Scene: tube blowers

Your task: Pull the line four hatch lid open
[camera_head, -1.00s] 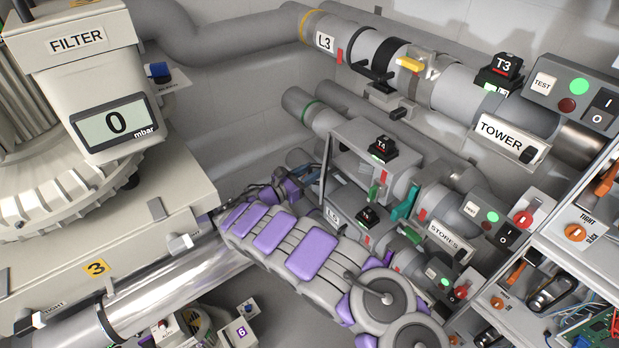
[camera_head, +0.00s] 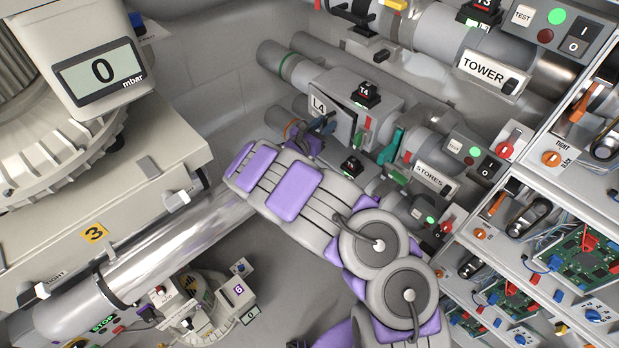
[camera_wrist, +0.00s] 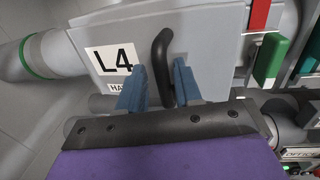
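The line four hatch lid (camera_wrist: 95,35) is a grey panel with a white L4 label, in the upper middle of the wrist view. It also shows in the head view (camera_head: 335,127), left of the black T4 block. A black curved handle (camera_wrist: 160,45) stands on the lid. My gripper (camera_wrist: 158,74) has its two blue fingers apart, one on each side of the handle's lower end. Contact with the handle cannot be told. In the head view my gripper (camera_head: 322,125) is at the lid's lower left edge, partly hidden by my arm.
The TOWER pipe (camera_head: 430,35) runs above. Circuit-board shelves (camera_head: 575,250) stand at the right, and a filter housing (camera_head: 75,95) at the left.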

